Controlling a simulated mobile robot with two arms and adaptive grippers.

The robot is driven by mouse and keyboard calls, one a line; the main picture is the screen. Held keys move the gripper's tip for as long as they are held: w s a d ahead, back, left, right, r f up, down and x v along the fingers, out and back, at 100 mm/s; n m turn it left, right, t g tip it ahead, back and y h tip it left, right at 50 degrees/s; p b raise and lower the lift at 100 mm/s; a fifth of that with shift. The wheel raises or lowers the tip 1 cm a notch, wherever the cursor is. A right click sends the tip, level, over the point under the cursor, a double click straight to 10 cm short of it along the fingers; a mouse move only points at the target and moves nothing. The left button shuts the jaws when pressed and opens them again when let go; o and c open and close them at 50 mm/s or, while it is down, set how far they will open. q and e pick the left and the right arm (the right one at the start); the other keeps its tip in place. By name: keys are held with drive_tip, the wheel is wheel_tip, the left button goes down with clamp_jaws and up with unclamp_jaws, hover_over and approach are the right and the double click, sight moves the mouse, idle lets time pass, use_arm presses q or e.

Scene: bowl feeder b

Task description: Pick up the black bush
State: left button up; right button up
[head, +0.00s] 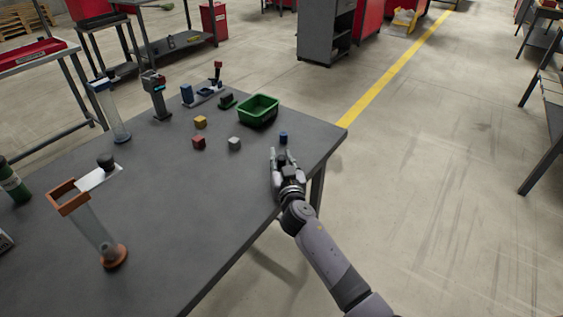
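A small black cylindrical piece (105,160) sits on a white plate (99,177) at the left of the grey table (170,225). It may be the black bush, but its shape is too small to be sure. My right gripper (282,153) is over the table's right edge, far to the right of that piece. Its fingers point away from me and stand apart. Something dark shows between them; I cannot tell whether it is a part or the gripper's own palm. A small blue piece (283,136) stands just beyond the fingertips. My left gripper is not in view.
A green bin (258,111) stands near the far right table edge. Yellow (200,122), red (198,142) and grey (235,143) pieces lie before it. A clear tube with orange ends (93,232) stands at the left front. The table's middle is clear.

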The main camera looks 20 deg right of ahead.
clamp_jaws()
drive_tip(key=shift+r, duration=0.1)
